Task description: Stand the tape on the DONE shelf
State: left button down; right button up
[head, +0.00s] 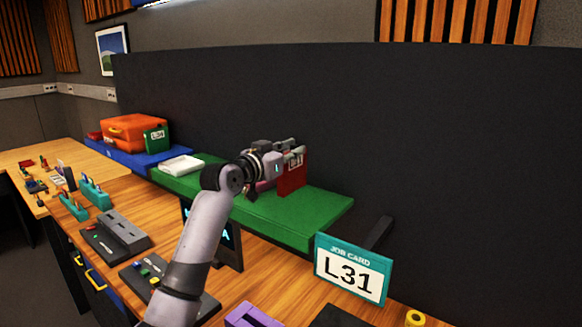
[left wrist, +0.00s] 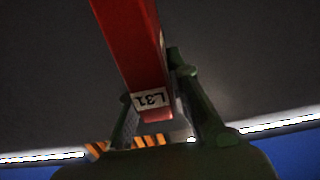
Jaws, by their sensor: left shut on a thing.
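The tape (head: 291,182) is a flat red case with a white L31 label. My left gripper (head: 290,158) is shut on its upper part and holds it upright over the green shelf (head: 300,222). I cannot tell whether its lower edge touches the shelf. In the left wrist view the red tape (left wrist: 130,45) lies between the two dark fingers (left wrist: 160,118), label showing. I see no DONE lettering on the green shelf or on the blue shelf (head: 150,158) to its left. My right gripper is not in view.
A white tray (head: 181,165) is on the green shelf's left end. An orange case (head: 135,131) and a green L34 tape (head: 157,139) are on the blue shelf. A job card (head: 350,272) reading L31 stands at the right end. A dark panel (head: 420,130) rises behind.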

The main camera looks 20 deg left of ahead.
aim_at(291, 172)
pick_arm(q)
jog(key=shift+s+f, duration=0.15)
jog(key=shift+f, duration=0.8)
notch_tip(291, 172, down, 3)
jog(key=shift+f+p, duration=0.15)
jog(key=shift+p, duration=0.5)
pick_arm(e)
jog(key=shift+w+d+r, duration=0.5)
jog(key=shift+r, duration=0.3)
pick_arm(q)
jog(key=shift+f, duration=0.2)
jog(key=c, duration=1.5)
grip_release()
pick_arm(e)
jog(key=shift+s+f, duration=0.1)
